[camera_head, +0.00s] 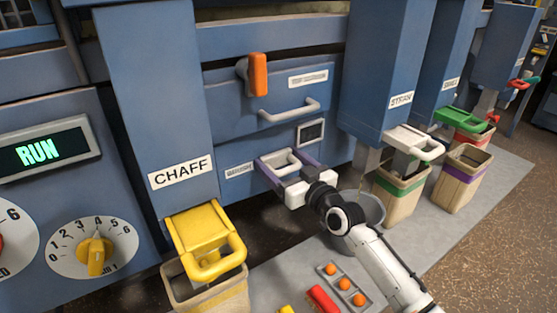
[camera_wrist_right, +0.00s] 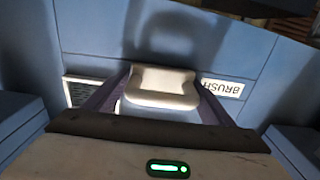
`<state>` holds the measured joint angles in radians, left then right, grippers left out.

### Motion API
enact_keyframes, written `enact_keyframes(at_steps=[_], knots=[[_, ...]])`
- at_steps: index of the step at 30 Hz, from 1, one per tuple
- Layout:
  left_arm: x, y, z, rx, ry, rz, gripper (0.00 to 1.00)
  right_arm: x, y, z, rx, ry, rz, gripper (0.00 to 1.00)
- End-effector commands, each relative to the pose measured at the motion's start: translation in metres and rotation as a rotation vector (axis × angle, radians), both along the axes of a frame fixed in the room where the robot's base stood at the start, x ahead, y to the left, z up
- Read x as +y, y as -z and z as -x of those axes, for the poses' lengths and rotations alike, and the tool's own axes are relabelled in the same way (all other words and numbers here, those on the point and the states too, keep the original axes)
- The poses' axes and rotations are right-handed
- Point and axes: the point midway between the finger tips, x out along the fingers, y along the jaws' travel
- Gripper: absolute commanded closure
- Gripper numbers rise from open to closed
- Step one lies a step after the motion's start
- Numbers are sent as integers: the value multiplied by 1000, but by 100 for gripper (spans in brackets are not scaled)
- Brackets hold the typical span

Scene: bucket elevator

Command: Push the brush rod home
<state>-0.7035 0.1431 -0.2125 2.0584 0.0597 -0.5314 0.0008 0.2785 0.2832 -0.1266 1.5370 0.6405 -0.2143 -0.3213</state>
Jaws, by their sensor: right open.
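The brush rod's pale handle (camera_head: 279,164) is on the lower blue panel, next to a small label that is blurred in the head view. In the right wrist view the handle (camera_wrist_right: 162,88) is in the middle, beside an upside-down BRUSH label (camera_wrist_right: 223,88). My right gripper (camera_head: 285,165) is open, with one purple-edged finger on each side of the handle. I cannot tell whether the fingers or palm touch it. The rod behind the handle is hidden, so its depth does not show. My left gripper is not in view.
Above are a drawer handle (camera_head: 289,110) and an orange knob (camera_head: 258,75). A yellow CHAFF chute (camera_head: 205,240) stands at left. A grey bucket (camera_head: 370,212) sits close to my right arm, with striped bins (camera_head: 400,195) beyond it. An orange-button panel (camera_head: 344,285) lies below.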

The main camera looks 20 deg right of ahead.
Motion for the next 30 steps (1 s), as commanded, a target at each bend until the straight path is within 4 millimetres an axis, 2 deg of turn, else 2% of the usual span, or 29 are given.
enact_keyframes(at_steps=[9,15,21,30], knots=[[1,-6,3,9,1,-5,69,-11,1,56,4,1,3,22],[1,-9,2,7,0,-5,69,-16,1,85,2,1,2,22],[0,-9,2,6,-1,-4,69,-18,0,95,0,0,1,22],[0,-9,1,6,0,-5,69,-18,0,95,-1,0,0,22]])
